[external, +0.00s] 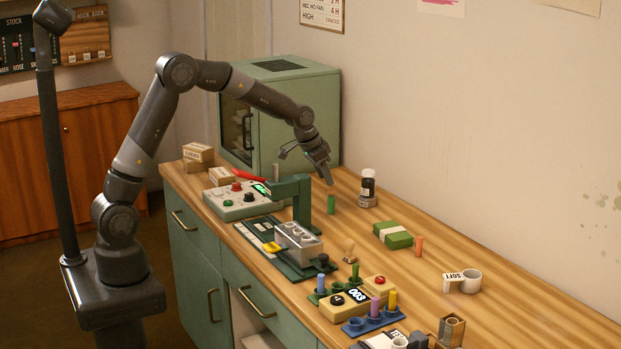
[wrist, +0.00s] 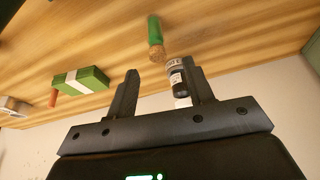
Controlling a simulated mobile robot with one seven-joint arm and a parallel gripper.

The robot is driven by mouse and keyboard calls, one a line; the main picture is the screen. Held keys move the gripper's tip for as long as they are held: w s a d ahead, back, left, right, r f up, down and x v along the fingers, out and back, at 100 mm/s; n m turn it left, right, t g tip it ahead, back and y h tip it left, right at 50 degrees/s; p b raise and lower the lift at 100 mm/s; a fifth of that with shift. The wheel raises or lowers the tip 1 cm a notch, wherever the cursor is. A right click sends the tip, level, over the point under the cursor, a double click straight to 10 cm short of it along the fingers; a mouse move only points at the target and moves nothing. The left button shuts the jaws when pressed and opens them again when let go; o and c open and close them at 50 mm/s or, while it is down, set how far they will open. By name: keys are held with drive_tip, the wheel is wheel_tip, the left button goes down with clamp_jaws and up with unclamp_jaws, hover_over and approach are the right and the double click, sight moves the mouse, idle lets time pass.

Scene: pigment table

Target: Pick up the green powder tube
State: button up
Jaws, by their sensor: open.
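The green powder tube (external: 331,204) stands upright on the wooden table, just right of the dark green stand. In the wrist view the green tube (wrist: 154,28) shows its cork end toward me, a little beyond the fingertips and roughly centred between them. My gripper (external: 327,181) points down above the tube, apart from it. In the wrist view its two fingers (wrist: 163,76) are spread, with nothing held between them. Another green tube (external: 355,273) stands in a rack nearer the front edge.
A dark bottle (external: 368,186) stands behind the tube; in the wrist view the right finger partly covers it. A dark green stand (external: 301,205) is close on the left. A banded green box (external: 398,240) and an orange tube (external: 419,247) lie to the right. A green cabinet (external: 310,100) stands behind.

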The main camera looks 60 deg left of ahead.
sight(330, 189)
drive_tip(key=x, duration=0.7)
drive_tip(key=shift+d, duration=0.15)
drive_tip(key=shift+s, duration=0.1)
drive_tip(key=shift+c, duration=0.3)
clamp_jaws()
drive_tip(key=shift+r, duration=0.1)
